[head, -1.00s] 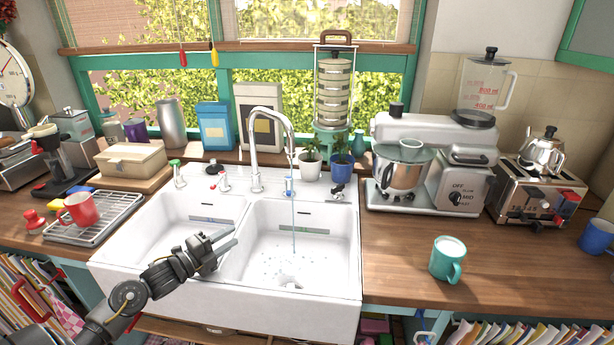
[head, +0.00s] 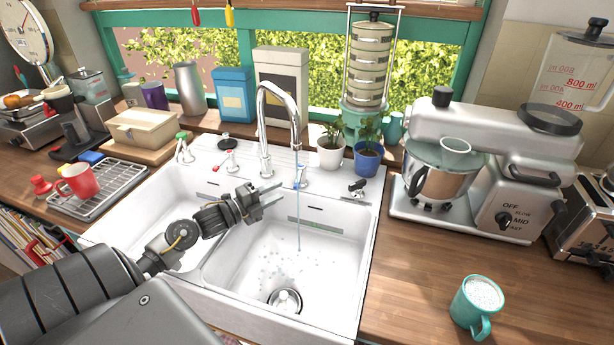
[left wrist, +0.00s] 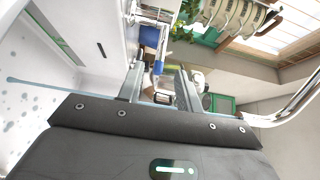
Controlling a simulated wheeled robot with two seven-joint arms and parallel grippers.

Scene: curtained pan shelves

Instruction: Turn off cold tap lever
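The cold tap lever (head: 302,178), with a blue mark, stands upright behind the right basin, right of the chrome spout (head: 293,100). A thin stream of water (head: 299,225) falls from the spout into the right basin. My left gripper (head: 281,193) is over the divider and right basin, a little left of the stream and short of the lever, apart from both. Its two fingers are open with nothing between them, as the left wrist view (left wrist: 160,68) also shows. I cannot clearly pick out the lever in the left wrist view. My right gripper is out of view.
A red-marked tap lever (head: 229,163) stands left of the spout. The white double sink (head: 345,290) lies below. A white plant pot (head: 331,156) and a blue one (head: 366,160) stand behind the lever. A mixer (head: 480,150) and a teal mug (head: 474,303) are to the right.

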